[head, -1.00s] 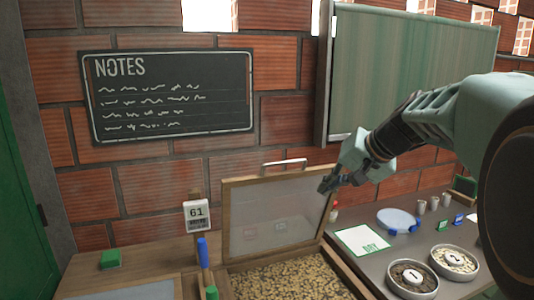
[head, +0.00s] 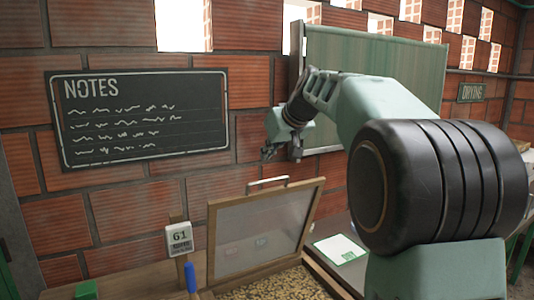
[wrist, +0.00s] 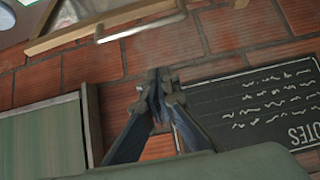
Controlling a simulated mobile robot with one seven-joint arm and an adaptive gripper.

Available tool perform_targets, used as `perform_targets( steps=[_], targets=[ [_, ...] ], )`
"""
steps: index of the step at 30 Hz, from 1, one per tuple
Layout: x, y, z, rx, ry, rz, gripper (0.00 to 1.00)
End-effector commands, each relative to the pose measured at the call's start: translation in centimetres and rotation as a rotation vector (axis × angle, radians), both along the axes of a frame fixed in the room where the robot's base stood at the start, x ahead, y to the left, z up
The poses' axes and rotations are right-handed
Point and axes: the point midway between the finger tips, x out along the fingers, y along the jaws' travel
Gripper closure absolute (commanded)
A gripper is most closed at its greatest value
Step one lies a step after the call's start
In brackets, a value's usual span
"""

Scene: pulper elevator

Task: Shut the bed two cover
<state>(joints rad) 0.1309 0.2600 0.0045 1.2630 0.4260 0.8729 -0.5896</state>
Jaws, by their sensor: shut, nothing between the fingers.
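A wood-framed cover (head: 262,233) with a pale see-through panel stands raised and open at the back of a bed of beans (head: 262,284). A metal handle (head: 268,181) sits on its upper edge. My gripper (head: 268,153) is shut and empty, above the handle and apart from it in the head view. In the wrist view, which is turned over, my shut fingers (wrist: 160,82) point toward the brick wall, with the handle (wrist: 142,27) and the cover's frame (wrist: 92,30) at the top. No bed number is readable on the cover.
A notes board (head: 140,115) and a green-grey panel (head: 375,85) are on the brick wall behind. A green-marked sheet (head: 340,249) lies on the right counter.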

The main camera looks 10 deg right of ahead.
Motion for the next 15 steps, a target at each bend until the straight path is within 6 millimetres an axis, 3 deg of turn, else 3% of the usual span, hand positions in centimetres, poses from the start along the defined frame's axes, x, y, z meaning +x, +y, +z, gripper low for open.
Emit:
perform_targets(
  steps=[9,15],
  targets=[
    [5.0,1.8,-4.7,0.000,0.005,0.003,1.00],
    [2.7,0.9,-5.5,0.001,0.000,-0.001,1.00]
  ],
)
